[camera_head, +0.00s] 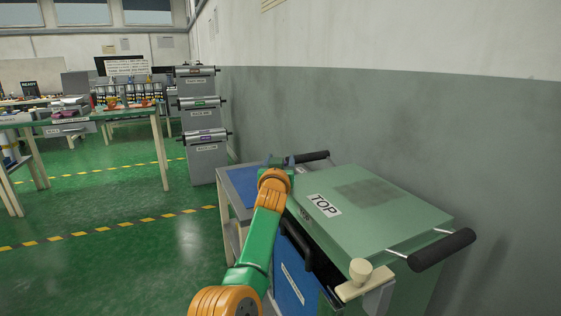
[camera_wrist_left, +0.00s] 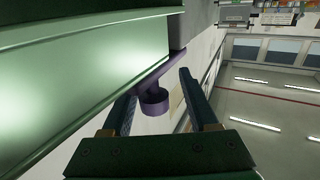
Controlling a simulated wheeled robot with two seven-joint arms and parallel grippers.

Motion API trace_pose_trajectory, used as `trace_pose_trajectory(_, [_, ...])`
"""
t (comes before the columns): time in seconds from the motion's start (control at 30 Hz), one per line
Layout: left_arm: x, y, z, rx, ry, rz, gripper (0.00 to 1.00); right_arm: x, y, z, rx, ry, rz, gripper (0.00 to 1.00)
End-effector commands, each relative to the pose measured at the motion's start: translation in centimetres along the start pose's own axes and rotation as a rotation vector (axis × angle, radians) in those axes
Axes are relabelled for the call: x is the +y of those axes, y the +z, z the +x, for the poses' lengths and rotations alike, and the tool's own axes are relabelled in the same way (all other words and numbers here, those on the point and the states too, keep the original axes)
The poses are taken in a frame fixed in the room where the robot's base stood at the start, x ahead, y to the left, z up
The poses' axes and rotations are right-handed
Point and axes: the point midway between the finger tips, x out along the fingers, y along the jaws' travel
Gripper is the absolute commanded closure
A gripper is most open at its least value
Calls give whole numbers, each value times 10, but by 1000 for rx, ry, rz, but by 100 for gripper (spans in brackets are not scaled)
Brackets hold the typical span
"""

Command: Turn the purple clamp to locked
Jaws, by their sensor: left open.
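The purple clamp (camera_wrist_left: 154,102) shows in the left wrist view as a round knob on a flat purple bar, beside the green top part of the machine. My left gripper (camera_wrist_left: 158,84) is open, with one finger on each side of the knob and nothing gripped. Whether a finger touches the knob I cannot tell. In the head view my left gripper (camera_head: 280,161) is at the far left corner of the green machine lid marked TOP (camera_head: 385,203), and the purple clamp is hidden there behind my gripper and arm. My right gripper is not in view.
A beige clamp (camera_head: 361,271) sits at the lid's near corner, beside a black handle (camera_head: 443,250). Another black handle (camera_head: 311,157) is at the far end. A wall is close on the right. Stacked grey units (camera_head: 207,160) stand beyond, and green floor (camera_head: 110,265) is clear on the left.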

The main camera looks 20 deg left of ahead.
Motion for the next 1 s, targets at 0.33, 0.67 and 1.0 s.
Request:
trace_pose_trajectory(0.33, [1, -2, -15, 0, -3, -3, 40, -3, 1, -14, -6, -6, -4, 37])
trace_pose_trajectory(0.67, [0, 1, -51, 0, 1, -1, 40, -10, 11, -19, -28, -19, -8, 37])
trace_pose_trajectory(1.0, [0, 0, -71, 0, 1, 0, 40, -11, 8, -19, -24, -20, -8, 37])
